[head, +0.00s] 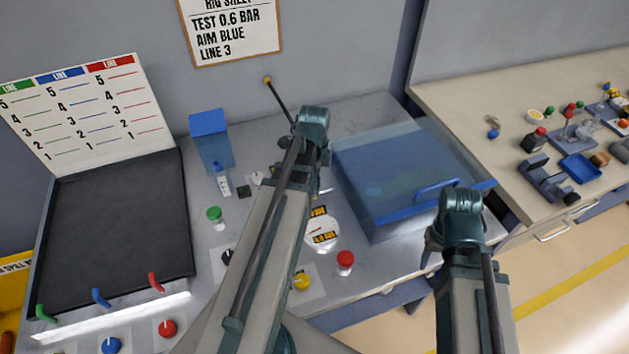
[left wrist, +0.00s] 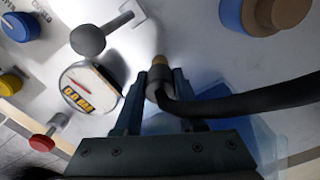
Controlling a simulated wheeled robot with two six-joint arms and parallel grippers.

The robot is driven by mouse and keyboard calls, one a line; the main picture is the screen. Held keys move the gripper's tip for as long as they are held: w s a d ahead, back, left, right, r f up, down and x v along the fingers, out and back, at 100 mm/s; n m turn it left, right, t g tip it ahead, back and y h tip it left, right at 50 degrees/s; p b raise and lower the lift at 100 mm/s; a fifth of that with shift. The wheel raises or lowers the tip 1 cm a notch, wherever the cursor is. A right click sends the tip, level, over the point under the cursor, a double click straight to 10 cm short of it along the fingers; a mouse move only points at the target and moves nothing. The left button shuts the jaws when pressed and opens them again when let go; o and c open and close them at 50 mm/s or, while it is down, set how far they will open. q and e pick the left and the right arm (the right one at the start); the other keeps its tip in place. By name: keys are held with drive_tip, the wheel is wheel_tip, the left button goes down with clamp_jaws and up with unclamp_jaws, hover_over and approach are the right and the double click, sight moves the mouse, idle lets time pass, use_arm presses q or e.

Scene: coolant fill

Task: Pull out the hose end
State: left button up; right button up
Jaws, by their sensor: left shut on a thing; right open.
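My left gripper (head: 308,155) is over the middle of the grey bench in the head view. In the left wrist view, its two fingers (left wrist: 157,98) are shut on the dark hose end (left wrist: 159,82), one on each side. A brass-coloured piece (left wrist: 159,60) shows just beyond the dark collar; I cannot tell whether it is seated in anything. The black hose (left wrist: 240,98) runs off to the right there. In the head view, the hose (head: 280,100) reaches from a yellow fitting to behind my arm, which hides its end. My right gripper (head: 458,225) is open near the bench's front right.
A transparent blue box (head: 400,170) stands right of my left gripper. A blue container (head: 210,135) and a green knob (head: 215,214) are to its left. A gauge (head: 321,232) and a red knob (head: 345,260) are nearer me. A black panel (head: 115,220) fills the bench's left.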

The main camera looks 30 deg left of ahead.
use_arm(q)
drive_tip(key=shift+r+p, duration=2.5)
